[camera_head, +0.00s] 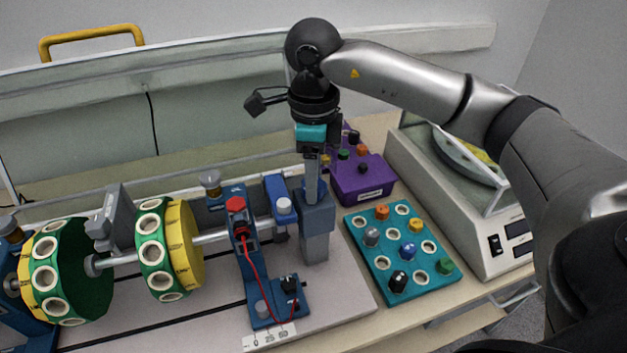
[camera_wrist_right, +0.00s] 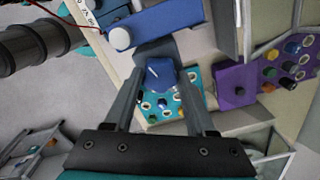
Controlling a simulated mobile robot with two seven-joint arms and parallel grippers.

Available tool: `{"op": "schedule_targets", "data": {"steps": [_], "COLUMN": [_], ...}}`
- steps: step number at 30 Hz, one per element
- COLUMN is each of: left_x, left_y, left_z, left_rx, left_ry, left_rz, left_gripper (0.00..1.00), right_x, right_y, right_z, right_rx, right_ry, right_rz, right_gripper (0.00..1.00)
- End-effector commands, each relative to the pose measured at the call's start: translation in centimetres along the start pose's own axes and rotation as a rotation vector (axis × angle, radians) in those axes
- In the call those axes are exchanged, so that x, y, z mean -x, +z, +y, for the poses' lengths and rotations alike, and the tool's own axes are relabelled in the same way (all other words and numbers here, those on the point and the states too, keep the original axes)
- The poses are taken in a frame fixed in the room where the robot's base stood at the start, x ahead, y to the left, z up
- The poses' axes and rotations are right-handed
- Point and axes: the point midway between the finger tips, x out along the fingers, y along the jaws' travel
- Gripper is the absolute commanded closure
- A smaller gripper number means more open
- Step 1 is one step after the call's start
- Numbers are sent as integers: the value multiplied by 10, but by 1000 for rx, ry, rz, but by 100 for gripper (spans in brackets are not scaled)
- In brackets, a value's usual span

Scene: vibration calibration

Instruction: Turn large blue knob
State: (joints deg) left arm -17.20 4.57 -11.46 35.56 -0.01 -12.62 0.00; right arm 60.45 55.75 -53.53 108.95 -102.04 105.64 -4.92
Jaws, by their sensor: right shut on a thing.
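The large blue knob (camera_wrist_right: 160,74), with a white pointer line, sits between the fingers of my right gripper (camera_wrist_right: 160,88) in the right wrist view. In the head view my right gripper (camera_head: 312,185) points straight down at the top of a grey-blue upright block (camera_head: 316,218) at the end of the shaft rig. Its fingers are shut on the knob, which they mostly hide in that view. My left gripper is not in view.
A teal board (camera_head: 377,266) with coloured knobs lies right of the block. A purple box (camera_head: 362,187) stands behind it, and a white scale-like machine (camera_head: 440,190) is at the right. Green and yellow discs on a shaft (camera_head: 215,236) fill the left. A red cable (camera_head: 252,270) hangs close by.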

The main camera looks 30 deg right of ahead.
Motion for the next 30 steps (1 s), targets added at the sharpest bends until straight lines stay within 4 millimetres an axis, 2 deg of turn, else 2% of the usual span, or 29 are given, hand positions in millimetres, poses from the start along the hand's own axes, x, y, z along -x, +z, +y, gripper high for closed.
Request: {"op": "schedule_targets", "data": {"steps": [10, 27, 28, 30], "left_x": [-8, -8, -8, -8], "left_y": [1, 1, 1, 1], "left_z": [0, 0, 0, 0], "left_rx": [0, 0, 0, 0], "left_ry": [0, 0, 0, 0], "left_rz": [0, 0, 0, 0], "left_gripper": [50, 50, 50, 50], "right_x": [1, 2, 2, 1], "right_y": [0, 0, 0, 0], "right_z": [-1, -1, -1, -1], "right_rx": [149, 179, 179, 178], "right_ry": [-4, -3, -3, -3], "right_rz": [-3, -3, -3, -3], "right_gripper": [100, 100, 42, 34]}}
